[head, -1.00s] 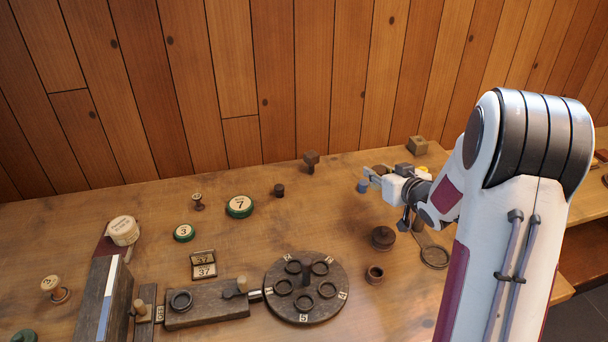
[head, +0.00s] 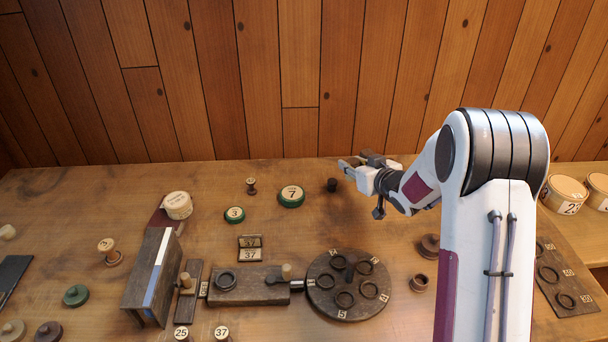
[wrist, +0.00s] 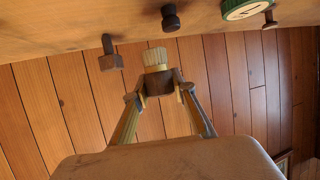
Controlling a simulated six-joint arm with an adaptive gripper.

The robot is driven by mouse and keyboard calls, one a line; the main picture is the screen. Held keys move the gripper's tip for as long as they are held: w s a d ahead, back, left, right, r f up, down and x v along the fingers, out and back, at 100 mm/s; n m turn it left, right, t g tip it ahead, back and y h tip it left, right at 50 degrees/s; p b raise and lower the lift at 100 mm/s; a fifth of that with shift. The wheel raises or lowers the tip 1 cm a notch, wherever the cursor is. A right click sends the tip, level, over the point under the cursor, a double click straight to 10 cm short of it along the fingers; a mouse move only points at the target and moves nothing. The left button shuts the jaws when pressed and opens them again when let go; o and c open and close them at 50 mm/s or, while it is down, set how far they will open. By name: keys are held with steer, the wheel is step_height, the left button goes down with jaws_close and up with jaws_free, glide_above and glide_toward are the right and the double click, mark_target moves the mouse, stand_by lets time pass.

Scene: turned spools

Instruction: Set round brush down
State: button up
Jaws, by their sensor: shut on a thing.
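The round brush (wrist: 157,57) shows in the wrist view as pale ribbed bristles on a dark wooden body. My gripper (wrist: 160,88) is shut on that body, one finger on each side. In the head view my gripper (head: 348,167) is at the back of the table, just right of a small dark spool (head: 332,185). The brush cannot be made out clearly there. In the wrist view the table (wrist: 60,28) lies along the top, and a gap shows between the bristles and its edge.
A dark block-headed piece (wrist: 110,57) stands near the brush in the wrist view. Left of the gripper in the head view are the green "7" disc (head: 292,196) and a small spool (head: 251,186). A round turntable (head: 321,302) with rings lies nearer the front. The table between is bare.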

steer(key=w+a+r, duration=0.3)
steer(key=w+a, duration=0.9)
steer(key=shift+a+m+h, duration=0.3)
steer(key=shift+a, duration=0.05)
steer(key=shift+f, duration=3.15)
steer(key=shift+s+f, duration=0.1)
steer(key=shift+f, duration=1.8)
steer(key=shift+f, duration=0.15)
